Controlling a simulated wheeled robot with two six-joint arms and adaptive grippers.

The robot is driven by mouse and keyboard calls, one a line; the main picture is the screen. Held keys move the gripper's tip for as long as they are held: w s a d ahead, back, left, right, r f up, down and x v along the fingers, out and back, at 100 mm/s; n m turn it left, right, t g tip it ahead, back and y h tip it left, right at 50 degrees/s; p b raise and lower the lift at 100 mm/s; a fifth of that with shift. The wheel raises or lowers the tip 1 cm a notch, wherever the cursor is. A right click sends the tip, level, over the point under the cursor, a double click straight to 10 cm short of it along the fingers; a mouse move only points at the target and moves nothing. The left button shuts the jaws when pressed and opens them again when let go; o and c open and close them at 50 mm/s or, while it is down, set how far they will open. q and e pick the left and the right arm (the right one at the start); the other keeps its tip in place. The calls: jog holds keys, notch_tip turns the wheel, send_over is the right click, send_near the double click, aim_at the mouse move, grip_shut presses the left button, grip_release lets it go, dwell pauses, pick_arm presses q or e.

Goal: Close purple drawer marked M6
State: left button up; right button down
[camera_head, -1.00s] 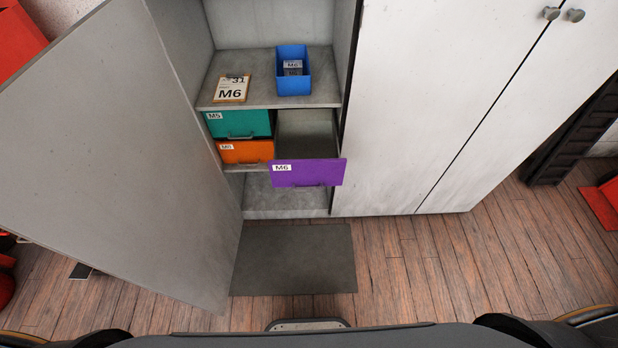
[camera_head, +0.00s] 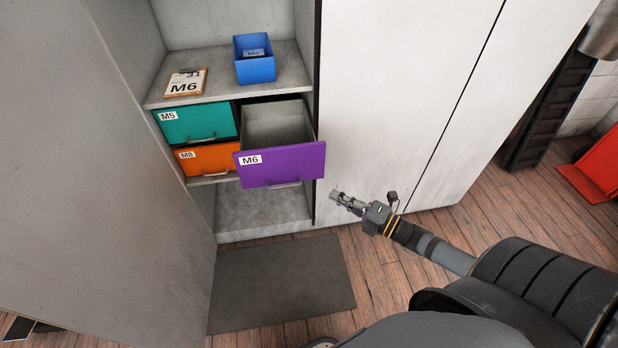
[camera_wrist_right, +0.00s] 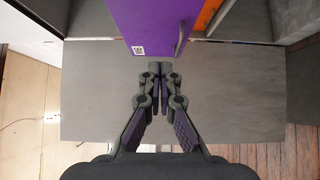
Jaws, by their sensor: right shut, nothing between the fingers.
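The purple drawer marked M6 (camera_head: 283,166) stands pulled out of the cabinet, its open top showing an empty-looking grey inside. A handle sits low on its front. In the right wrist view the purple front (camera_wrist_right: 152,24) and its handle are at the top, beyond the fingertips. My right gripper (camera_head: 336,196) is shut and empty, to the right of the drawer front and slightly lower, apart from it in the head view. In the right wrist view its fingertips (camera_wrist_right: 160,68) meet just below the purple front. My left gripper is not in view.
A teal drawer marked M5 (camera_head: 197,124) and an orange drawer marked M8 (camera_head: 205,159) are shut beside it. A blue bin (camera_head: 256,68) and an M6 card (camera_head: 185,82) lie on the shelf above. The open cabinet door (camera_head: 80,150) stands left; a grey mat (camera_head: 280,285) lies below.

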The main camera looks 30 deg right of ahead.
aim_at(301, 168)
jog(key=b+x, duration=0.1)
jog(key=x, duration=0.2)
jog(key=d+b+x, duration=0.1)
jog(key=b+x, duration=0.1)
jog(key=x, duration=0.2)
jog(key=w+d+b+x, duration=0.1)
jog(key=x, duration=0.2)
jog(key=shift+w+b, duration=0.2)
jog(key=shift+b, duration=0.1)
jog(key=shift+w+d+f, duration=0.1)
jog(key=shift+w, duration=0.4)
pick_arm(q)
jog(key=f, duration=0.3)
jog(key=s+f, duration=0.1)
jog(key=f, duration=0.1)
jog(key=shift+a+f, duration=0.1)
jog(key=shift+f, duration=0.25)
pick_arm(e)
jog(key=shift+w, duration=0.1)
